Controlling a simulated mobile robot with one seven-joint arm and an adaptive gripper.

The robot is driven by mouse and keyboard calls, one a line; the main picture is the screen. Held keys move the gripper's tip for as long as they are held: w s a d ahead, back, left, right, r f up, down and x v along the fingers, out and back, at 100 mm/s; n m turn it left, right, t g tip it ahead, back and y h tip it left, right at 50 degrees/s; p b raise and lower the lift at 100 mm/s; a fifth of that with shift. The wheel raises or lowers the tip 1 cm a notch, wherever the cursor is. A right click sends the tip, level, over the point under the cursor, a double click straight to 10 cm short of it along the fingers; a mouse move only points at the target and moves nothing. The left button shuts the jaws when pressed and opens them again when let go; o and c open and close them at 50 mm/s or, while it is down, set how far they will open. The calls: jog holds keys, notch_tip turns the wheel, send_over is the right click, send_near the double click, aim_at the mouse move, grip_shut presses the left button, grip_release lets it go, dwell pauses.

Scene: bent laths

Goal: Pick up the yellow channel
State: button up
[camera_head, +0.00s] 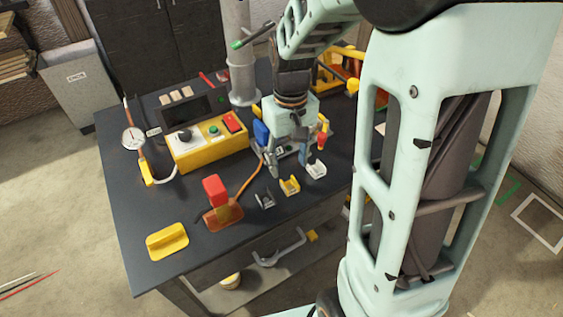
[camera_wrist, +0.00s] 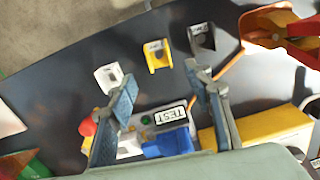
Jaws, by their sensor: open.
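The yellow channel (camera_head: 290,186) is a small, short piece lying on the dark workbench near its front edge. It also shows in the wrist view (camera_wrist: 156,57), with a white label on it. A dark grey channel (camera_head: 264,199) lies to its left in the head view and a white channel (camera_head: 316,170) to its right. My gripper (camera_head: 289,163) is open and empty, above the bench and behind the row of channels in the head view. In the wrist view its blue-grey fingers (camera_wrist: 165,84) are spread, and the yellow channel appears beyond the tips, apart from them.
A yellow control box (camera_head: 210,148) stands at the left, with a red-topped tool (camera_head: 216,195) in front of it. A yellow block (camera_head: 167,241) lies at the front left corner. A device with a TEST label (camera_wrist: 170,115) sits under my gripper. A grey post (camera_head: 241,75) stands behind.

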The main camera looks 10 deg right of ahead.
aim_at(288, 184)
jog(key=shift+f, duration=3.2)
jog(key=shift+c, duration=0.4)
jog(key=c, duration=1.1)
jog(key=shift+r, duration=0.15)
